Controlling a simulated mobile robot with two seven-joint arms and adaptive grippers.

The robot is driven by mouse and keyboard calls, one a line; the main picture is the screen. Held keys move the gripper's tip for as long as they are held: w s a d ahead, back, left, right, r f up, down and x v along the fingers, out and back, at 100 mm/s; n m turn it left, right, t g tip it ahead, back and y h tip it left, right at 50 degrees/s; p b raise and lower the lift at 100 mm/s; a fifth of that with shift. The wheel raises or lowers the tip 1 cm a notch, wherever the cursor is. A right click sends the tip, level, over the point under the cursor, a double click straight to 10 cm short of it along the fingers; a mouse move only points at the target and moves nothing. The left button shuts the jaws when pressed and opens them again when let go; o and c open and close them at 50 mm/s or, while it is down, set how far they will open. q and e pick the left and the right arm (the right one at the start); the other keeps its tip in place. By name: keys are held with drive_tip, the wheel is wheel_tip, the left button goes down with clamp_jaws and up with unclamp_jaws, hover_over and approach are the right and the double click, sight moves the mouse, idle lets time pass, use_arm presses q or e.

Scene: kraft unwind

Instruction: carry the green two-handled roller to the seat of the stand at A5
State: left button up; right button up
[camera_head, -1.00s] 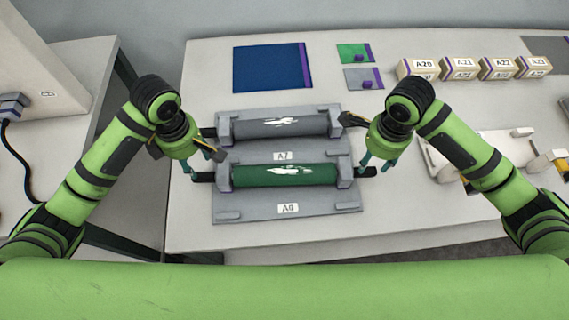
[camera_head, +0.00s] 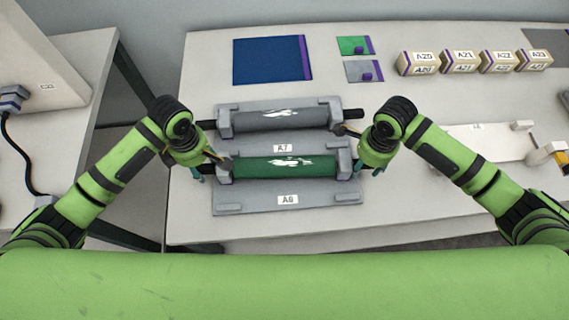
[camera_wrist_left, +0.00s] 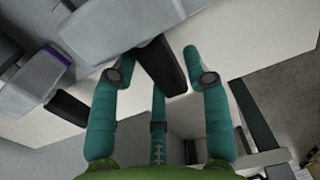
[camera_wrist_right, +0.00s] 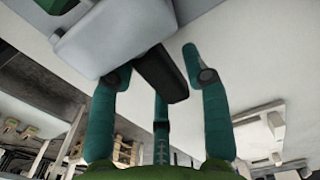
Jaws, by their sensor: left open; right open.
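The green roller (camera_head: 285,166) lies level in the front grey stand (camera_head: 230,208), labelled A6. My left gripper (camera_head: 205,171) is at its left end, and my right gripper (camera_head: 367,168) is at its right end. Both are open. In the left wrist view a black handle (camera_wrist_left: 160,66) sits between the spread fingers. In the right wrist view a black handle (camera_wrist_right: 160,74) likewise sits between the fingers. Neither gripper is closed on its handle. I cannot read any A5 label; a pale stand (camera_head: 488,143) at the right has a label too small to read.
A grey roller (camera_head: 280,118) rests in the A7 stand directly behind, its black handles close to my grippers. Several labelled boxes (camera_head: 459,61) stand at the back right. A blue panel (camera_head: 268,62) lies at the back left. The table right of my right gripper is partly hidden by my arm.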

use_arm(q)
drive_tip(key=shift+s, duration=0.1)
clamp_jaws()
use_arm(e)
clamp_jaws()
use_arm(q)
drive_tip(key=shift+r, duration=0.25)
use_arm(e)
drive_tip(key=shift+r, duration=0.25)
